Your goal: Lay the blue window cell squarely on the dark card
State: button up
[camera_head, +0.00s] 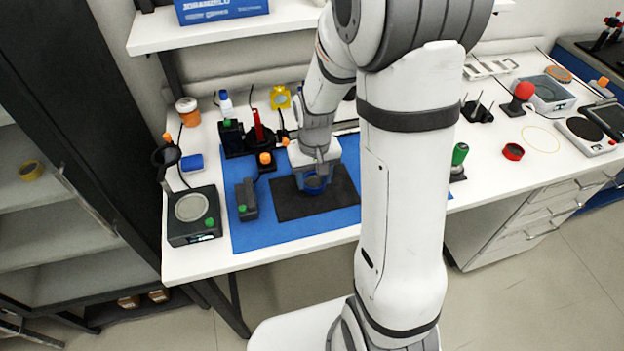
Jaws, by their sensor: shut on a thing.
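The dark card is a black rectangle lying on the blue mat (275,236). The cell shows over the upper right part of the card. I cannot tell whether the cell touches the card. The fingers hide part of the cell.
A dark grey box with a green knob (246,200) stands left of the card. A device with a round plate (193,214) sits at the bench's left edge. Small holders (231,138) stand behind the card. A green-topped tool (459,155) is to the right, beyond my arm.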

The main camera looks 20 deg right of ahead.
aim_at(314, 182)
jog(key=shift+f, duration=0.75)
jog(key=shift+f, duration=0.25)
jog(key=o, duration=1)
jog(key=shift+r, duration=0.1)
notch_tip(314, 182, up, 12)
jog(key=s+r+t, duration=0.1)
jog(key=s+r, duration=0.1)
jog(key=s, duration=0.2)
jog(key=s+r+t, duration=0.1)
jog(key=s+r, duration=0.1)
jog(key=s, duration=0.3)
jog(key=s+r+t, duration=0.1)
jog(key=s+r, duration=0.1)
jog(key=s, duration=0.3)
jog(key=shift+s+a+r+b, duration=0.1)
jog(key=shift+s+r+b, duration=0.05)
jog(key=shift+r+b, duration=0.2)
